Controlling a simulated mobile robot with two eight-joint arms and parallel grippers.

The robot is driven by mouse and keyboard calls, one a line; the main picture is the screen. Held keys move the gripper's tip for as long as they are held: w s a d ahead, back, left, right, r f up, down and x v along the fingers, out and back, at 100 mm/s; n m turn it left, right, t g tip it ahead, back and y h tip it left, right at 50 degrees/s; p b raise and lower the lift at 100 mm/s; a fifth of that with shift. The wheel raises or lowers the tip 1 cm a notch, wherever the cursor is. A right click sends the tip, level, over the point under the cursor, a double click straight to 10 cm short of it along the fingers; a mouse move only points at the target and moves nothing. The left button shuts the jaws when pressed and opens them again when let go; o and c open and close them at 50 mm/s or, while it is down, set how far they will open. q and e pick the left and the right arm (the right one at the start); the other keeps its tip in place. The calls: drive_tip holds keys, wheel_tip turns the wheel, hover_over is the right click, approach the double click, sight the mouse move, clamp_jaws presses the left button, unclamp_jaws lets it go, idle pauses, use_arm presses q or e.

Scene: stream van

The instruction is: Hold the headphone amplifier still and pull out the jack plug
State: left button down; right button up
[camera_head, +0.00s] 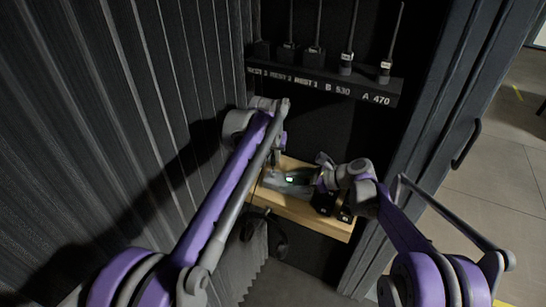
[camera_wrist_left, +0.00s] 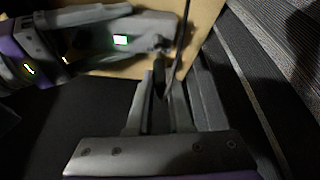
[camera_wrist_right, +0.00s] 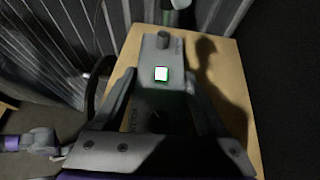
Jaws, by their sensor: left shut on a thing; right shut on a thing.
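The grey headphone amplifier (camera_head: 297,180) with a small lit display lies on the wooden shelf (camera_head: 300,212). My right gripper (camera_head: 318,181) is shut on it; in the right wrist view the fingers flank the amplifier's body (camera_wrist_right: 162,95). My left gripper (camera_head: 276,164) is at the amplifier's left end. In the left wrist view its fingers are shut on the dark jack plug (camera_wrist_left: 159,82), close to that end of the amplifier (camera_wrist_left: 105,38). Shadow hides whether the plug is still in the socket.
Black boxes (camera_head: 325,202) stand on the shelf's right part. Dark headphones (camera_head: 270,235) hang below the shelf's left side. A rack (camera_head: 340,88) with several antenna radios is above. A corrugated wall (camera_head: 130,110) is on the left and a door frame (camera_head: 430,130) on the right.

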use_arm(q)
drive_tip(key=shift+r, duration=1.5)
use_arm(e)
drive_tip(key=o, duration=1.3)
drive_tip(key=shift+c, duration=0.2)
drive_tip(key=v, duration=1.2)
drive_tip(key=shift+d, duration=0.1)
use_arm(q)
drive_tip(key=shift+s+f, duration=0.1)
use_arm(e)
drive_tip(key=shift+s+f, duration=0.1)
drive_tip(key=shift+s, duration=0.05)
